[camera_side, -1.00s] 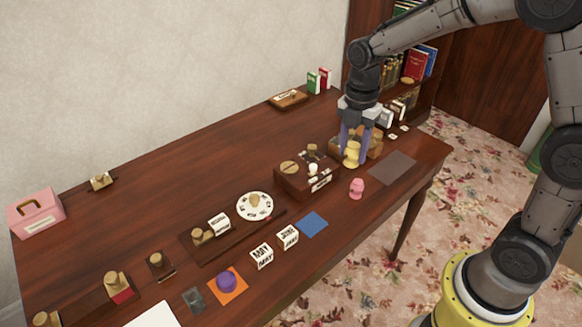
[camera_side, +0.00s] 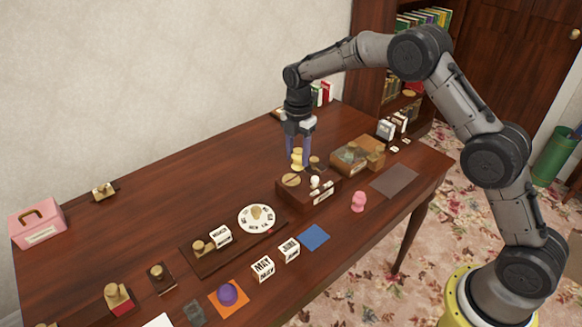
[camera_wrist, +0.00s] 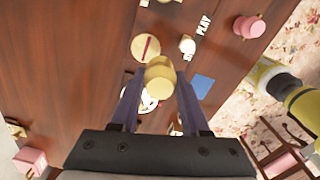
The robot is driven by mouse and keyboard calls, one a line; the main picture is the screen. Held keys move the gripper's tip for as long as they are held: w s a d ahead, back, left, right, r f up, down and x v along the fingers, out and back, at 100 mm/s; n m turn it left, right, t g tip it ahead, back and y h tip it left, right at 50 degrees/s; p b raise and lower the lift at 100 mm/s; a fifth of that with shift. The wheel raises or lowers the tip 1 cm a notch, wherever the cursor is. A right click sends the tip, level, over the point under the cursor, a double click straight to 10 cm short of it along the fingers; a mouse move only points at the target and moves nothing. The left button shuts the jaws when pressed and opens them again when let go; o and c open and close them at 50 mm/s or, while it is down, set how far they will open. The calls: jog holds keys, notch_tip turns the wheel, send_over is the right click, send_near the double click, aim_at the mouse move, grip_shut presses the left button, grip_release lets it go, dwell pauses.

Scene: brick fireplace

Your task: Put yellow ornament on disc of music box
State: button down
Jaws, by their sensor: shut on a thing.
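My gripper (camera_side: 298,162) is shut on the yellow ornament (camera_side: 297,157), which hangs roughly upright above the back of the music box (camera_side: 302,196). In the wrist view the ornament (camera_wrist: 160,74) sits between the two fingertips. The box's round brass disc (camera_side: 291,180) lies on its top, just below and left of the ornament in the side view. In the wrist view the disc (camera_wrist: 146,47) has a red line across it and shows just beyond the ornament. A white knob (camera_side: 315,181) stands on the box, right of the disc.
Another wooden box (camera_side: 350,158) stands behind and to the right. A pink ornament (camera_side: 358,202), a blue square (camera_side: 315,237) and a dark mat (camera_side: 394,181) lie near the front edge. A purple ornament (camera_side: 227,293) is on an orange square.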

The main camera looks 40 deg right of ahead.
jog(key=w+f, duration=0.2)
jog(key=f, duration=0.1)
jog(key=shift+w, duration=0.35)
jog(key=shift+f, duration=1.55)
jog(key=shift+f, duration=0.15)
jog(key=shift+c, duration=2)
grip_release()
